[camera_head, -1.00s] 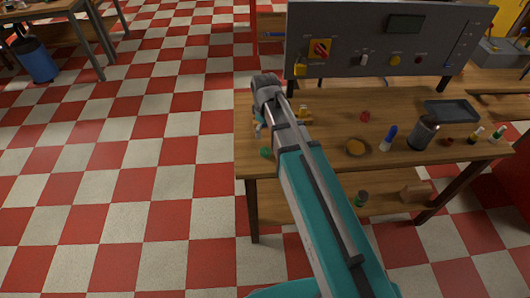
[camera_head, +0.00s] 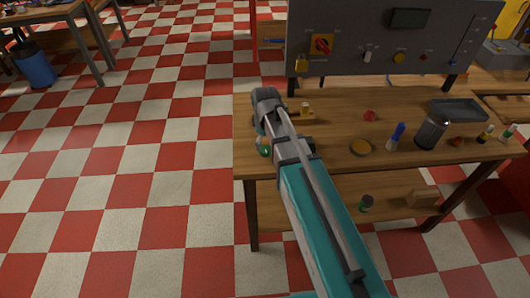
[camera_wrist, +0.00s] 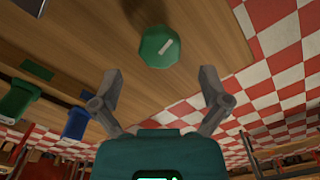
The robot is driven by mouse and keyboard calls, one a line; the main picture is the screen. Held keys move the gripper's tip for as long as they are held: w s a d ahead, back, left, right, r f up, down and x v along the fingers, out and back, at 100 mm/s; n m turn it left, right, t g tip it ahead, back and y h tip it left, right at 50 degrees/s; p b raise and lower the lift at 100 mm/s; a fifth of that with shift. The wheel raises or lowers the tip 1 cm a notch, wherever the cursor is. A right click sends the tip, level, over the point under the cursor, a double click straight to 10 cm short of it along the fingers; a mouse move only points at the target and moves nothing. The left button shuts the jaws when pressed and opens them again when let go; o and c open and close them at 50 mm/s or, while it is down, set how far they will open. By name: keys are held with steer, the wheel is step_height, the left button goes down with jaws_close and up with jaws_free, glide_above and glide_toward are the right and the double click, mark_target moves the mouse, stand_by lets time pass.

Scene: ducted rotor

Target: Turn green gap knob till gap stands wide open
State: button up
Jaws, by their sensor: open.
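The green knob (camera_wrist: 159,46) shows in the wrist view as a rounded, faceted cap with a white pointer mark slanting up to the right. It stands just beyond my gripper (camera_wrist: 160,78), whose two fingers are spread apart with nothing between them. The knob lies a little ahead of the fingertips, roughly centred between them, and no touch shows. In the head view a bit of green (camera_head: 264,149) shows at the table's left front, beside my wrist, which hides most of that spot. The gap itself cannot be made out.
A grey control panel (camera_head: 345,50) stands behind. Checkered floor lies open at left.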

mark_target(265, 149)
steer(key=shift+f+b, duration=1.45)
steer(key=shift+f, duration=0.25)
steer(key=c, duration=1.1)
steer(key=shift+c, duration=0.2)
